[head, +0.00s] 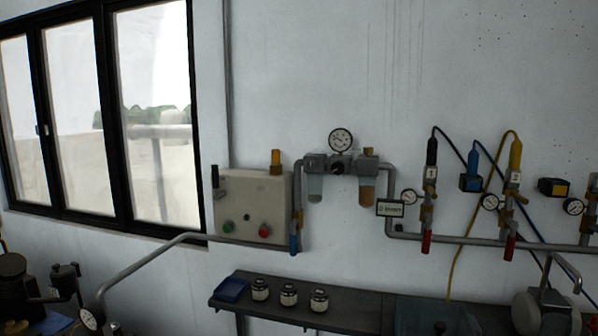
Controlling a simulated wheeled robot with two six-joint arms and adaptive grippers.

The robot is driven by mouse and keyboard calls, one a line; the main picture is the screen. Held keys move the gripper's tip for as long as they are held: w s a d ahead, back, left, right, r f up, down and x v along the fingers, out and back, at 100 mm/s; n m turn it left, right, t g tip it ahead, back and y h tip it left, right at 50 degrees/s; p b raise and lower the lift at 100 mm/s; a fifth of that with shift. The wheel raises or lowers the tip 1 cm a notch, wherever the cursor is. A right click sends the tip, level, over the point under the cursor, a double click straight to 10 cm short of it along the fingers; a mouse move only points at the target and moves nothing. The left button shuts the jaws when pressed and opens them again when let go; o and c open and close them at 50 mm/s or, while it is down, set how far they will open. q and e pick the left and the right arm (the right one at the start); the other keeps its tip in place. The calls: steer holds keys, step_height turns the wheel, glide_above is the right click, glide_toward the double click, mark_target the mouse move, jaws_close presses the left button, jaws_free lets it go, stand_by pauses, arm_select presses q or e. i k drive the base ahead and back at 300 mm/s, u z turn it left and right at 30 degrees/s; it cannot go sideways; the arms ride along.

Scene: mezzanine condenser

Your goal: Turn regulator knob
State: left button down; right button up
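The regulator unit (315,163) is mounted on the white wall near the middle of the head view. Its small round black regulator knob (338,169) faces forward at the centre of the unit. A round white-faced gauge (341,139) stands directly above the knob. A pale bowl (315,188) hangs at the unit's left and an amber bowl (367,193) at its right. Nothing covers the knob. I cannot make out either of my grippers in this view.
A beige control box (257,205) with green and red buttons is left of the regulator. Pipes with valves and gauges (409,197) run to the right. Below, a dark shelf (350,314) holds several small jars (289,295). The wall above is mostly clear.

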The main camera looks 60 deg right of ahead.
mark_target(338, 167)
steer(key=z, duration=0.05)
steer(key=i, duration=0.9)
steer(key=z, duration=0.7)
steer(key=i, duration=0.8)
steer(key=z, duration=0.8)
